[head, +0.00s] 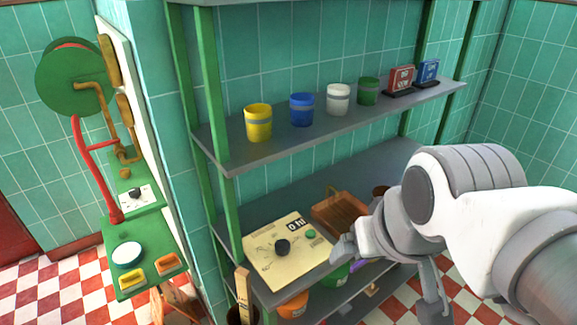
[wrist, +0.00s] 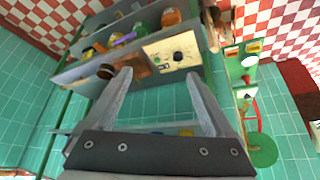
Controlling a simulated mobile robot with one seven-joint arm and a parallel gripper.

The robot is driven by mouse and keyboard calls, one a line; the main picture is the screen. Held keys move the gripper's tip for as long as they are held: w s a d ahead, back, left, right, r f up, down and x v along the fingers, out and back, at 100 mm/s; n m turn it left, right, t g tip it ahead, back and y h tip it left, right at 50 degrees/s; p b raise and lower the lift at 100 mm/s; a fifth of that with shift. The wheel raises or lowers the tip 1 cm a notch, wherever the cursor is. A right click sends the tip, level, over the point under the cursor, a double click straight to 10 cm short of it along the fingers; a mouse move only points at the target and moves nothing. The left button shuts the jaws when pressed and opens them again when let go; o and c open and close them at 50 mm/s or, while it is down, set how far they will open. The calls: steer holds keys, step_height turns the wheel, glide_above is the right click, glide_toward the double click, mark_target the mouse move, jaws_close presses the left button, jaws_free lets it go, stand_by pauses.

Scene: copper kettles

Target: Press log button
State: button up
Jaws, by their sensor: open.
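A cream panel (head: 275,270) lies on the middle shelf, with a black knob (head: 283,247), a green round button (head: 311,234) and a small black-and-white display (head: 295,224). No label reading "log" is legible. The panel also shows in the wrist view (wrist: 158,47), upside down, with its knob (wrist: 178,57) beyond the fingertips. My gripper (wrist: 158,78) is open, with nothing between its fingers. In the head view it is at the shelf's front, right of the panel, apart from the button as far as I can tell.
Yellow (head: 258,122), blue (head: 302,109), white and green cups stand on the shelf above. Orange (head: 292,303) and green containers are below. A green stand (head: 145,255) with a red lever is left.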

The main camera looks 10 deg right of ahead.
jaws_close()
stand_by(0.3)
stand_by(1.3)
